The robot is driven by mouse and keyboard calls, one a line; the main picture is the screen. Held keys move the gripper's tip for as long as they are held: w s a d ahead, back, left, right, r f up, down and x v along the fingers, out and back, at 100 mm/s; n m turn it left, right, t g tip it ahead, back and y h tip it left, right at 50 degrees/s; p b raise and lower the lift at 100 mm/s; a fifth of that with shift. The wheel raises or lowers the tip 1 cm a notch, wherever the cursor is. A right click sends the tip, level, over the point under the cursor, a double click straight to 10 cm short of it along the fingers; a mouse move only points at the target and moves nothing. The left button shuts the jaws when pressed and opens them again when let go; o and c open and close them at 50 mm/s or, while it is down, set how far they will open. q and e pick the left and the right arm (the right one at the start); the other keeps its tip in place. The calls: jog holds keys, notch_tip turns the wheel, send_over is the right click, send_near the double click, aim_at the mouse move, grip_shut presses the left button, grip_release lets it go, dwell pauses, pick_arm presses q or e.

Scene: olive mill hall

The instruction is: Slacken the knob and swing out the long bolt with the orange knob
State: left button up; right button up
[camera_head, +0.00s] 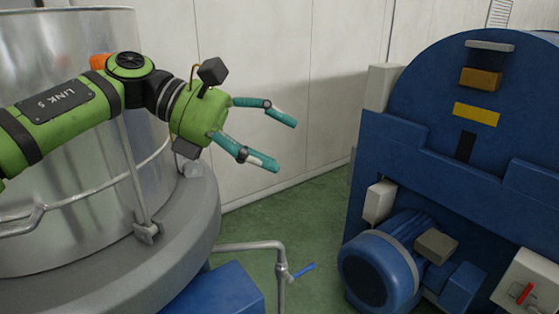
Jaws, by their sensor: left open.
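The bolt's foot sits in a small lug (147,233) on the grey ring. My left gripper (282,144) is open and empty, to the right of the knob and drum, with its teal fingers pointing right, away from the knob. It touches nothing that I can see. My right gripper is not in view.
The steel drum (60,205) and its wide grey ring (190,220) fill the left. A blue machine (400,150) blocks the right. Green floor (320,210) lies open between them.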

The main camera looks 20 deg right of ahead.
pick_arm(q)
jog(key=shift+w+d+f+n+h, duration=0.15)
jog(key=shift+d+f+n+h, duration=0.15)
jog(key=shift+h, duration=0.1)
jog(key=c, duration=0.5)
